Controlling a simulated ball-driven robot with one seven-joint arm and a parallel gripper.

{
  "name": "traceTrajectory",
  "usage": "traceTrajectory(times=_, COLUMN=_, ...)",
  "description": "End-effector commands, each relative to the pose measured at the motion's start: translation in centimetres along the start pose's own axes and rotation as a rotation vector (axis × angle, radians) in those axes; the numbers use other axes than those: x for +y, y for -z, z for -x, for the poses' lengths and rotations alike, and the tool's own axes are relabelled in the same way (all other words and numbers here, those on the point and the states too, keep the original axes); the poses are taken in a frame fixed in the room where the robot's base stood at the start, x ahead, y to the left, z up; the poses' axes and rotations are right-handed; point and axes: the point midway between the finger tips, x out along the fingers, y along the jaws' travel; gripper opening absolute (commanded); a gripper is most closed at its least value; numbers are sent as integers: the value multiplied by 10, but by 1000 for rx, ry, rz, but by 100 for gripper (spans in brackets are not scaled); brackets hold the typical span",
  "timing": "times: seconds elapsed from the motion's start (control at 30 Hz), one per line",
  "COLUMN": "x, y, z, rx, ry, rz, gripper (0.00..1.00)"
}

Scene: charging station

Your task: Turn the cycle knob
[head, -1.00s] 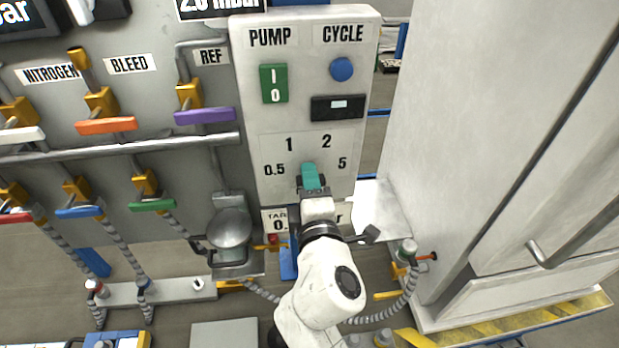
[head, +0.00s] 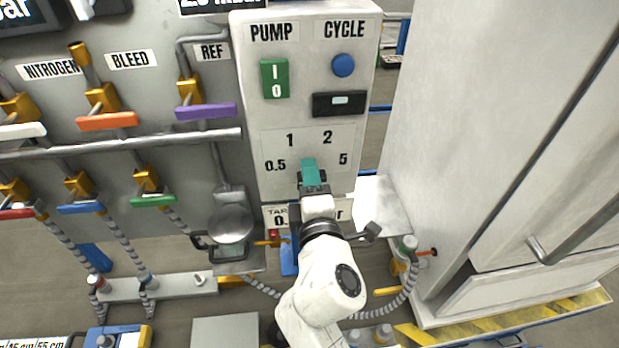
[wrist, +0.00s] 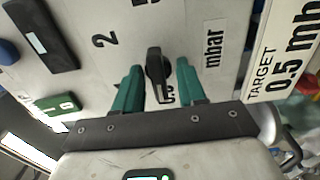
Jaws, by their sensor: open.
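The cycle knob (wrist: 155,72) is a black dial with a raised grip bar, seen in the wrist view on the pale panel. Its scale reads 0.5, 1, 2 and 5 mbar; the 1 and 0.5 are partly covered in the wrist view. My gripper (wrist: 160,66) is open, with one teal finger on each side of the knob. I cannot tell whether either finger touches it. In the head view my gripper (head: 309,166) hides the knob below the 1 and 2. A target card (wrist: 285,65) reads 0.5 mbar.
Above the dial are a green pump switch (head: 274,78), a blue cycle button (head: 343,65) and a small black display (head: 339,103). Valves with coloured handles, such as the purple one (head: 206,111), stand left. A large pale cabinet (head: 470,130) stands close on the right.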

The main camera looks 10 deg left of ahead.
Motion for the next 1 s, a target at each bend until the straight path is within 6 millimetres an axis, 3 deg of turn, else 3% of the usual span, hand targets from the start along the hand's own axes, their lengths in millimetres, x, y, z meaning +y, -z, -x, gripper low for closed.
traceTrajectory(times=0.4, x=-3, y=1, z=71, rx=1, ry=3, rz=-2, gripper=40)
traceTrajectory(times=0.6, x=-2, y=1, z=97, rx=1, ry=2, rz=0, gripper=40)
traceTrajectory(times=1.0, x=-1, y=1, z=106, rx=1, ry=1, rz=1, gripper=40)
